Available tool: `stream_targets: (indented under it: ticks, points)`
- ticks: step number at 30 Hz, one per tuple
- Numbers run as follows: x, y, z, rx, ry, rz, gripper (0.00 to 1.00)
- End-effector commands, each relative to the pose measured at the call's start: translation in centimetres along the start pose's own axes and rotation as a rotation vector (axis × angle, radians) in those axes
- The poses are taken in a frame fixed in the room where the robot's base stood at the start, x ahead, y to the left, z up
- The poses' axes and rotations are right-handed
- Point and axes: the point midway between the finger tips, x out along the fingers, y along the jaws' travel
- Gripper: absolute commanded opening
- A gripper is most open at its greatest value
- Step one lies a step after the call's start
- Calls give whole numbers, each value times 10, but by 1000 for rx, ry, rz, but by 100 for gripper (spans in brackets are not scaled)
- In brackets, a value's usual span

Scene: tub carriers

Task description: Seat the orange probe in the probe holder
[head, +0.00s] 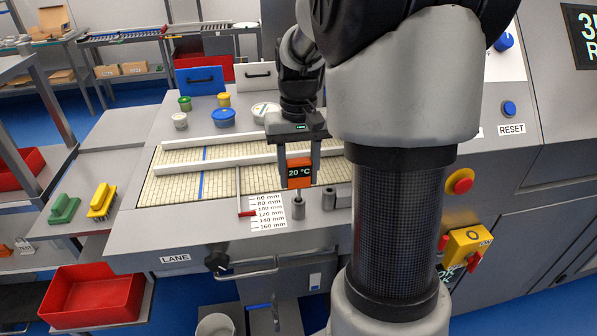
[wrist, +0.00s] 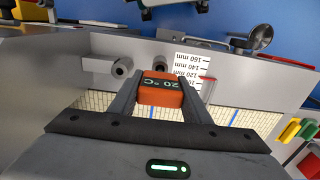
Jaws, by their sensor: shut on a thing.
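The orange probe (head: 299,172) has a dark display reading "20 °C" and is upright; it also shows in the wrist view (wrist: 161,95). My gripper (head: 299,165) is shut on its orange body, one finger on each side, and the fingers also frame it in the wrist view (wrist: 160,92). A thin stem runs down from the probe towards a small grey cylinder (head: 298,209) at the counter's front edge. Whether the tip is inside or just above it I cannot tell. A second grey cylinder (head: 329,198) with a dark hole (wrist: 122,66) stands beside it. Neither is labelled as the holder.
A millimetre scale (head: 267,213) and a red-ended bar (head: 246,213) lie just left. Rails (head: 205,165) cross the tiled lane behind. Lidded tubs (head: 222,117) stand further back. Green (head: 64,208) and yellow (head: 102,201) handled tools lie on the left shelf.

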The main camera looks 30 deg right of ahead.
Motion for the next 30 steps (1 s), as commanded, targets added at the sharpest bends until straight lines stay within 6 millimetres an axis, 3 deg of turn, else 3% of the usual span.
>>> stream_targets:
  ticks: [27,28,30]
  points:
    - [24,0,0,0,0,0,16]
    - [22,0,0,0,1,0,48]
    - [22,0,0,0,0,0,60]
